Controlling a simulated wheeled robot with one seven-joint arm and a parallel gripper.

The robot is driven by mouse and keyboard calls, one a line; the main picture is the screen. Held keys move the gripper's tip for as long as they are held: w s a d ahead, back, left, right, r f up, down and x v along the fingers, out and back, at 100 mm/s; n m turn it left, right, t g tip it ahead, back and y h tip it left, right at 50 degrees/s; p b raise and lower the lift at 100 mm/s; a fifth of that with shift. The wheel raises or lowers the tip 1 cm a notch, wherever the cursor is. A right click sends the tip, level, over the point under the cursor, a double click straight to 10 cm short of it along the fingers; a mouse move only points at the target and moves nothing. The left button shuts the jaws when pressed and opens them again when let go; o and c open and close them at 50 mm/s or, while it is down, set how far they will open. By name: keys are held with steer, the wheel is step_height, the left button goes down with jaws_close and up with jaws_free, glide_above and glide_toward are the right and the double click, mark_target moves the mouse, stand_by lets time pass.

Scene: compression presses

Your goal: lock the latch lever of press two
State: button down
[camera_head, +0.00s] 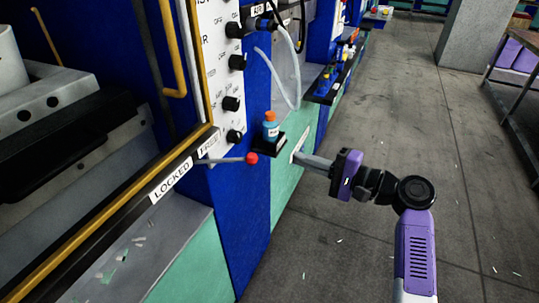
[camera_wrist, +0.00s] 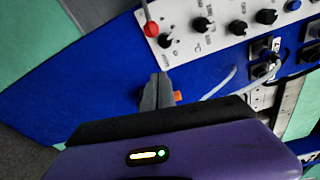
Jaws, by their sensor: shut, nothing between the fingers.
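The latch lever (camera_head: 225,160) is a thin grey rod with a red ball knob (camera_head: 252,158), sticking out to the right from the press front. Its rod lies just below the FREE label (camera_head: 208,143); the LOCKED label (camera_head: 171,180) is further down-left. No press number is readable. My gripper (camera_head: 299,154) is shut and empty, to the right of the red knob and apart from it. In the wrist view the shut fingers (camera_wrist: 158,77) point up toward the red knob (camera_wrist: 151,29), with a gap of blue panel between them.
A blue bottle with an orange cap (camera_head: 270,127) stands on a small black shelf (camera_head: 268,146) between the knob and my fingers, slightly behind. A yellow rail (camera_head: 120,208) runs along the press. Black dials (camera_head: 232,103) line the white panel.

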steer(key=a+p, duration=0.1)
steer(key=a, duration=0.8)
steer(key=shift+w+a+p, duration=0.3)
stand_by(0.5)
